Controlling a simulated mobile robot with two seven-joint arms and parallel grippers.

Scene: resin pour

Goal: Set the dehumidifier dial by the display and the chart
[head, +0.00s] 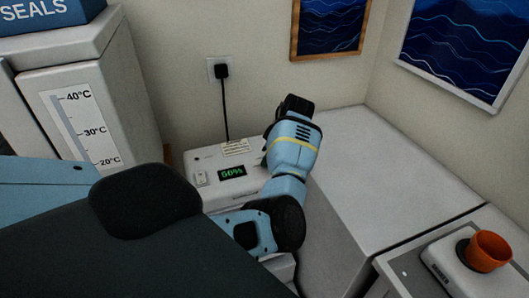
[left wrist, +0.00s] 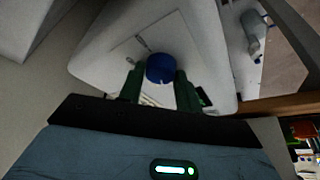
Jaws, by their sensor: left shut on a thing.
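The white dehumidifier (head: 213,160) stands against the wall in the head view, its green display (head: 232,172) seeming to read 60%. A small printed label (head: 236,147) lies on its top; its text is too small to read. My left gripper (head: 270,142) is over the right part of the dehumidifier, and its fingers and the dial are hidden there by my arm. In the left wrist view my left gripper (left wrist: 158,80) is shut on the round blue dial (left wrist: 160,66), one dark green finger on each side. Dark marks show on the pale panel (left wrist: 125,55) around it. My right gripper is out of view.
A black plug (head: 222,71) and cord run from the wall outlet down behind the dehumidifier. A cabinet with a thermometer scale (head: 80,125) stands at left. A white worktop (head: 370,170) is clear at right. An orange cup (head: 488,251) stands on a small device at lower right.

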